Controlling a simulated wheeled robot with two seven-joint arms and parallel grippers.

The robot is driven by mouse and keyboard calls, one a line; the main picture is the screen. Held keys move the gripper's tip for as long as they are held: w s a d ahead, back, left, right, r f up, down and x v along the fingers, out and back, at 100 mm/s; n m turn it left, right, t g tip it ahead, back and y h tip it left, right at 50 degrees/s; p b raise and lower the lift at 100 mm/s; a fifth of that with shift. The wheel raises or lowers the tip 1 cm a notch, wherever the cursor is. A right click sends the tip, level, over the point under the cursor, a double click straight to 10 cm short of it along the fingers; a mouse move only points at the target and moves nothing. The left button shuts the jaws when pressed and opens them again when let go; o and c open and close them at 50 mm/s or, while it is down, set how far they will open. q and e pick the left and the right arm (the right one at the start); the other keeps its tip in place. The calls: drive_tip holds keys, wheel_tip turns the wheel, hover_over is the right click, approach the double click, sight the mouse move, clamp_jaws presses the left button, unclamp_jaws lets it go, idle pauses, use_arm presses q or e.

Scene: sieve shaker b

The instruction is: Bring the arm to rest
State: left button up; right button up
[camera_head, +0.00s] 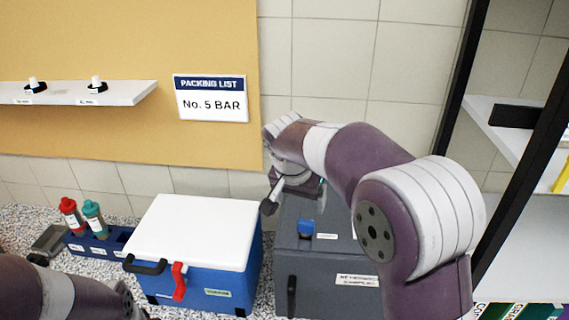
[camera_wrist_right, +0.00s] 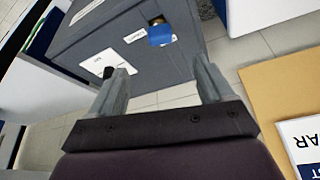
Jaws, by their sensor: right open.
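My right arm reaches across the right half of the head view, bent at the elbow. My right gripper (camera_head: 292,193) hangs at its end, in front of the grey box (camera_head: 315,262) with a blue knob (camera_head: 306,228) on it. The right wrist view shows both fingers of this gripper (camera_wrist_right: 162,72) spread apart with nothing between them. The grey box (camera_wrist_right: 110,45) and the blue knob (camera_wrist_right: 161,35) lie beyond the fingertips there. Part of my left arm shows at the lower left of the head view; its gripper is out of frame.
A blue cooler (camera_head: 207,285) with a white lid stands left of the grey box. A blue rack (camera_head: 85,243) holds a red-capped and a teal-capped bottle. A packing sign (camera_head: 210,97) reads "No. 5 BAR". A black-framed shelf (camera_head: 500,130) stands close on the right.

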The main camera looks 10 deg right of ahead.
drive_tip(key=s+d+f+n+g+y+b, duration=0.1)
drive_tip(key=s+f+b, duration=0.4)
drive_tip(key=s+f, duration=0.6)
drive_tip(key=s+d+f+n+g+y+b, duration=0.1)
drive_tip(key=s+d+f+n+b, duration=0.2)
drive_tip(key=s+f, duration=0.8)
wheel_tip(320, 180, down, 3)
drive_tip(key=n+b, duration=0.2)
drive_tip(key=b, duration=0.1)
drive_tip(key=shift+d+f+n+b, duration=0.2)
drive_tip(key=shift+d+n+b, duration=0.1)
drive_tip(key=shift+d, duration=0.05)
